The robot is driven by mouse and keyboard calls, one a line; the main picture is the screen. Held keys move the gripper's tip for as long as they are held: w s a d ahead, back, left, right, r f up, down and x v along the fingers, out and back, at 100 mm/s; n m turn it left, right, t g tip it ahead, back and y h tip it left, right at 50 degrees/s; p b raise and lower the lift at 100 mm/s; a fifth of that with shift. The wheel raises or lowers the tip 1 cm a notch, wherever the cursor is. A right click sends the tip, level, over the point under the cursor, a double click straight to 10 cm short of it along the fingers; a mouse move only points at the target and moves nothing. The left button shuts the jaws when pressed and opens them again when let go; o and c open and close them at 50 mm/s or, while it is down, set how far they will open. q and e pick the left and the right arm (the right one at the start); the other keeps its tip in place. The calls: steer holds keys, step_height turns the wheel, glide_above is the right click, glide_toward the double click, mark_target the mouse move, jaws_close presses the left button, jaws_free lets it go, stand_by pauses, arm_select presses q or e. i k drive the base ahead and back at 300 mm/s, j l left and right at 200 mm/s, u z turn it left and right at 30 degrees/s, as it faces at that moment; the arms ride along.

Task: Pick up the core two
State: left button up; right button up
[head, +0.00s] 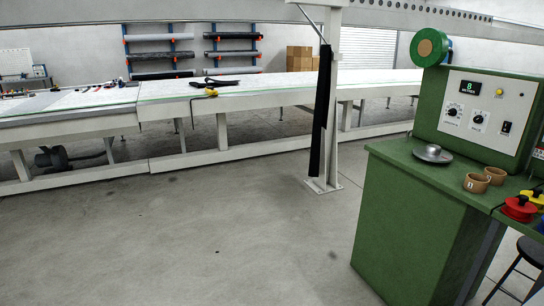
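Two small brown ring-shaped cores sit on the green machine's top ledge at the right of the head view. The nearer core (476,183) has a pale mark that looks like a 1. The other core (496,177) stands just behind it and to its right; its mark is partly hidden and too small to read surely. The two appear very close together; I cannot tell if they touch. Neither of my grippers is in view.
The green cabinet (410,225) bears a round metal dish (433,154), a control panel (487,117) and red and yellow knobbed items (519,208). A black stool (530,252) stands at the right. A long white table (110,98) runs behind. The grey floor is clear.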

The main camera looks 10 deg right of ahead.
mark_target(498, 177)
steer(key=i+z, duration=0.3)
steer(key=i, duration=0.3)
steer(key=i+z, duration=0.3)
steer(key=i, duration=0.3)
steer(key=i+j+z, duration=0.3)
steer(key=i, duration=0.3)
